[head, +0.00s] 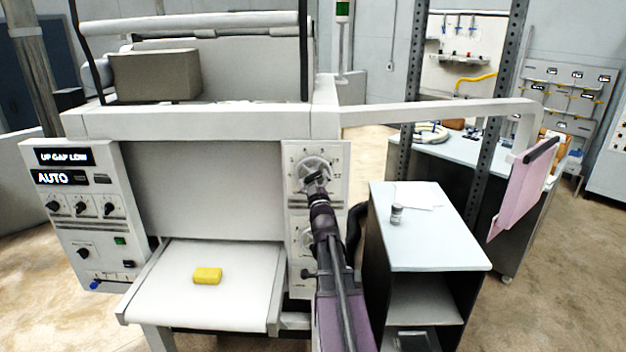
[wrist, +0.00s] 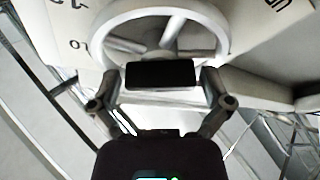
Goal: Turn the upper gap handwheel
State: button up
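The upper gap handwheel (head: 313,168) is a pale round wheel on the white panel right of the sheeter's opening. In the wrist view its thick rim and spokes (wrist: 100,32) fill the top. My gripper (head: 317,190) is at the wheel's lower edge, and my arm comes up from below. In the wrist view my gripper's two fingers (wrist: 162,78) stand wide apart, one on each side of a dark block (wrist: 160,75) in front of the lower rim. I cannot tell whether they touch the block or rim.
A lower handwheel (head: 304,240) is partly behind my arm. The left panel's displays (head: 62,157) read "UP GAP LOW" and "AUTO". A yellow block (head: 207,275) lies on the white outfeed table (head: 170,300).

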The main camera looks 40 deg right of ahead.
jog(key=c, duration=0.7)
jog(key=shift+o, duration=0.2)
jog(key=shift+m+h, duration=0.4)
jog(key=shift+m, duration=0.3)
jog(key=shift+w+m+g+h+b, duration=0.1)
jog(key=shift+m+g+h+b, duration=0.25)
jog(key=shift+m, duration=0.7)
jog(key=shift+m+g+h+b, duration=0.1)
jog(key=shift+m+h, duration=0.45)
jog(key=shift+m, duration=0.5)
jog(key=shift+a+m+g+h, duration=0.1)
jog(key=shift+m+g+h, duration=0.55)
jog(key=shift+m, duration=0.85)
jog(key=shift+m+g+h, duration=0.5)
jog(key=shift+m+h, duration=0.15)
jog(key=shift+m, duration=0.85)
jog(key=o, duration=0.9)
jog(key=shift+c, duration=0.2)
jog(key=shift+n+t+y, duration=0.3)
jog(key=shift+n, duration=0.1)
